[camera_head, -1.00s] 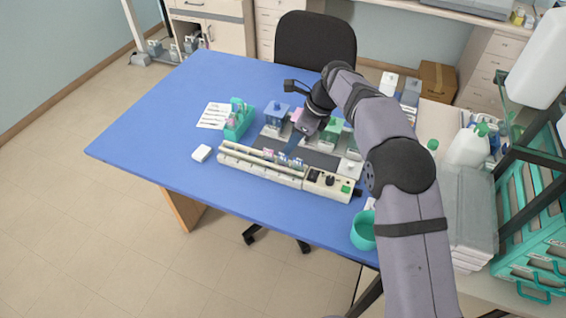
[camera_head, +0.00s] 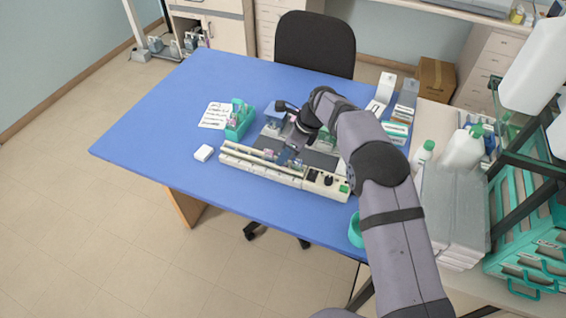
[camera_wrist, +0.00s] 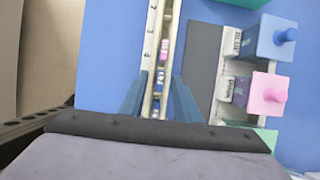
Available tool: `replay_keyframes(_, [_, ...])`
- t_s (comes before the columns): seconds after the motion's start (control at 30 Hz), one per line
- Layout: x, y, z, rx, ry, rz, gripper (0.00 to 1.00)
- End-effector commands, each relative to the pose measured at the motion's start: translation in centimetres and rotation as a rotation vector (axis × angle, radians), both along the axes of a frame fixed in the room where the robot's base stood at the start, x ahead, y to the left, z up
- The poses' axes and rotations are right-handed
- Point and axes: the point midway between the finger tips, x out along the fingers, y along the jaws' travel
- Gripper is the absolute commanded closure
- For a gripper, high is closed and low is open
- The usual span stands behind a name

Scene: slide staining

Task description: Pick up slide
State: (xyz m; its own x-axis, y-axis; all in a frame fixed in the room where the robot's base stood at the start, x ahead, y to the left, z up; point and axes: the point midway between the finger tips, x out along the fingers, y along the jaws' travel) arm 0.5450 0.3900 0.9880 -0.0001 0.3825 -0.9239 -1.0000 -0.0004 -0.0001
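Several small slides with pink, white and blue labelled ends (camera_wrist: 160,75) stand in a row along the narrow rail of a long cream staining rack (camera_wrist: 152,40). The rack (camera_head: 245,164) lies along the front of the blue table in the head view. My gripper (camera_wrist: 160,100) is open, with one blue finger on each side of the rail and slides visible between them. It is empty as far as I can see. In the head view, my gripper (camera_head: 289,156) is low over the middle of the rack; the arm hides part of what lies behind it.
A blue jar (camera_wrist: 277,38) and a pink jar (camera_wrist: 263,95) stand right of the rail in the wrist view. A teal cup (camera_head: 355,230) stands near the front right edge.

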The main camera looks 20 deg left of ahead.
Motion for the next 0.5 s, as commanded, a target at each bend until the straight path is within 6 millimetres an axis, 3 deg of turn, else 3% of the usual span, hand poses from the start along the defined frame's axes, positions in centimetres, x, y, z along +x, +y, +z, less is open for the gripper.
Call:
replay_keyframes(0.07, [0.01,0.0,0.01,0.0,0.0,0.0,0.75])
replay_keyframes(0.17, [0.01,-0.01,0.03,0.0,0.0,0.0,0.99])
replay_keyframes(0.5, [0.02,-0.03,0.04,0.0,0.0,0.0,1.0])
